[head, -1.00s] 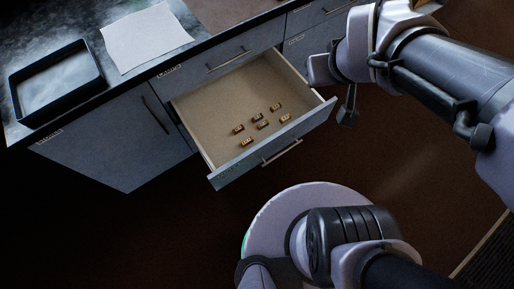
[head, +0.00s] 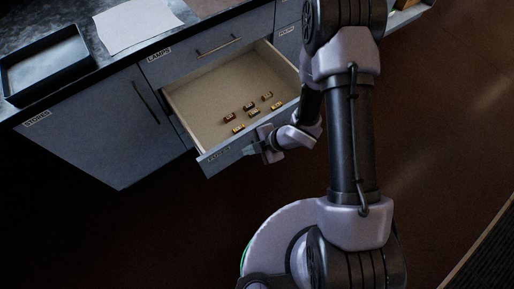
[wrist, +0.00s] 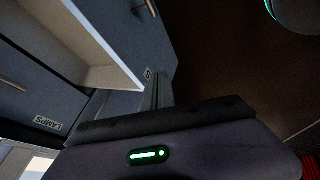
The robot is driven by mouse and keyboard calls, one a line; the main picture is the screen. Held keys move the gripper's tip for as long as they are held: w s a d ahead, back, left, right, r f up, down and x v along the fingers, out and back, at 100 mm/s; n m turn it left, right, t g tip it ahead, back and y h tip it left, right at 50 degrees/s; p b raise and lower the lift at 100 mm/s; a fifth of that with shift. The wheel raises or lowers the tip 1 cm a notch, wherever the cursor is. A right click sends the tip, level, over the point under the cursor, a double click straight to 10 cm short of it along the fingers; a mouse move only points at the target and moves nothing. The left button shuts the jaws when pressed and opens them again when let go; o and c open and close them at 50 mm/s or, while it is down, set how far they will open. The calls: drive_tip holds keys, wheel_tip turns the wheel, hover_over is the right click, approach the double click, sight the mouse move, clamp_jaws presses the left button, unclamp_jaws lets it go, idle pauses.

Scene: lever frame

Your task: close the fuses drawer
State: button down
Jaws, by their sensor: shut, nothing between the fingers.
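The fuses drawer (head: 205,98) stands pulled out of the grey cabinet in the head view, with a pale interior and several small fuses (head: 250,106) on its floor. A label on its front is too small to read surely. My gripper (head: 254,149) is shut and empty at the outer face of the drawer front, right of its middle. I cannot tell whether it touches the face. The gripper and wrist hide the handle and the right part of the front. In the wrist view, the drawer's pale side wall (wrist: 95,55) shows beyond my gripper (wrist: 160,92).
Above it is a shut drawer labelled LAMPS (head: 217,47). A shut cabinet door (head: 100,125) is at left. The dark worktop holds a black tray (head: 84,66) and a white sheet (head: 138,22). The floor in front is clear. My arm covers the right middle of the head view.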

sight(232, 145)
drive_tip(key=w+a, duration=0.1)
drive_tip(key=w+a+f+b, duration=0.1)
drive_tip(key=w+a, duration=0.1)
drive_tip(key=shift+w+a+f, duration=0.1)
drive_tip(key=shift+w+f, duration=0.25)
drive_tip(key=shift+w, duration=0.1)
